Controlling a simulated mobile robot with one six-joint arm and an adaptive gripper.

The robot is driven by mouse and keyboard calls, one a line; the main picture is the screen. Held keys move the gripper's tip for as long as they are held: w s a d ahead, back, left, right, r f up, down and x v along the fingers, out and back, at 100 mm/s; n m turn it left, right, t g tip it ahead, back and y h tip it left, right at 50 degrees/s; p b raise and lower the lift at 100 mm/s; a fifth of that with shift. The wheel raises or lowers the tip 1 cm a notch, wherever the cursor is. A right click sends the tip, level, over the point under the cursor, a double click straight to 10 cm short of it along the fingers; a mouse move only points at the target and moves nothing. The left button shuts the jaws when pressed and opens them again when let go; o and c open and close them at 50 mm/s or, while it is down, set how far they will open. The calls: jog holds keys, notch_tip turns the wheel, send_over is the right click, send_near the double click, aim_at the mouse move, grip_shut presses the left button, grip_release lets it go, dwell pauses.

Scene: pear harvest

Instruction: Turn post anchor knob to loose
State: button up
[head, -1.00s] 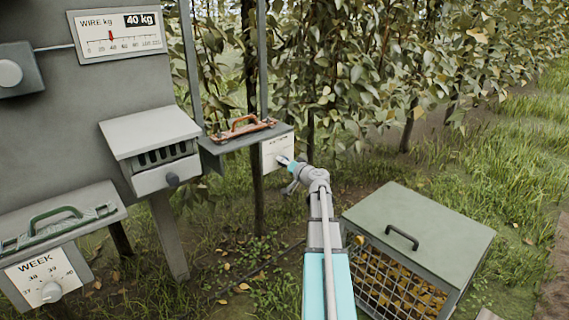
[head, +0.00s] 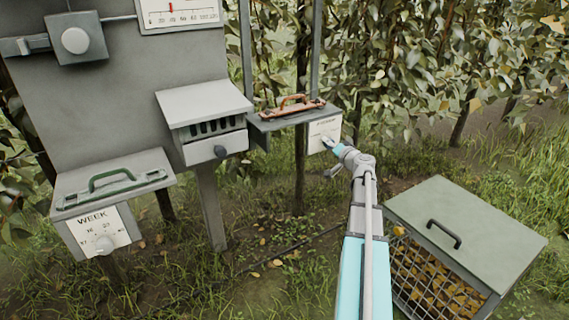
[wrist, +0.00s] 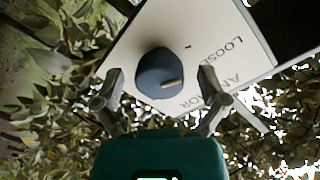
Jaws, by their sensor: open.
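The post anchor plate (head: 324,135) is a white panel under the right end of a grey shelf. In the wrist view the plate (wrist: 215,25) appears rotated, with the words LOOSE and ANCHOR readable. Its round dark blue-grey knob (wrist: 153,70) sits near the plate's edge, with a pale bar on its face pointing right in that view. My gripper (wrist: 161,74) is open, one finger on each side of the knob, with gaps visible on both sides. In the head view my gripper (head: 331,146) is at the plate and covers the knob.
An orange-handled tool (head: 292,106) lies on the shelf above the plate. A grey box (head: 215,140) with a knob and a WEEK dial panel (head: 97,230) stand to the left. A lidded crate (head: 470,225) with a mesh front is at right. Foliage is close behind.

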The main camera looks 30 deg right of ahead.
jog(key=shift+m, duration=0.4)
